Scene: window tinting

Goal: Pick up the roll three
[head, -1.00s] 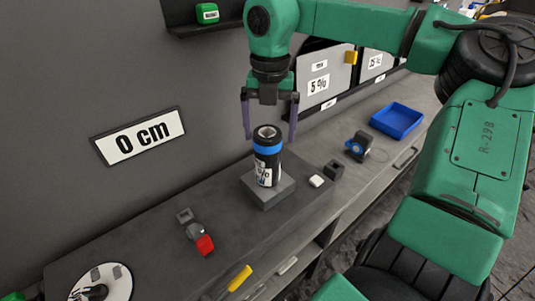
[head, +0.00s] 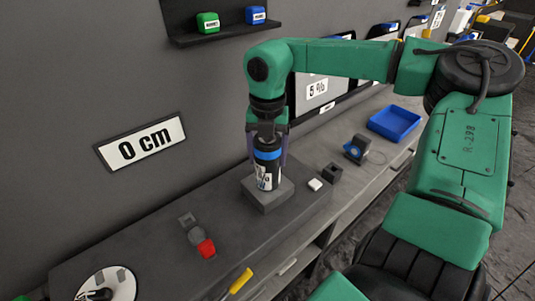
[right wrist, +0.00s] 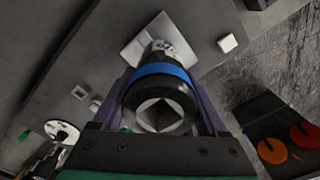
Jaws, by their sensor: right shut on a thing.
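The roll (head: 267,171) is a dark upright cylinder with a blue band and a white label. It stands on a small grey block (head: 268,200) on the counter. My right gripper (head: 267,154) points down over the roll and is shut on its upper part, one finger on each side. In the right wrist view the roll (right wrist: 160,102) sits between the two purple fingers, its open top facing the camera. Whether it is the one named three cannot be read. My left gripper is not in view.
On the counter are a red-tipped tool (head: 205,248), a white block (head: 315,184), a dark block (head: 332,173), a blue-faced device (head: 356,149) and a blue tray (head: 395,123). A white disc (head: 105,285) lies at the near left. A shelf (head: 222,32) hangs on the wall.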

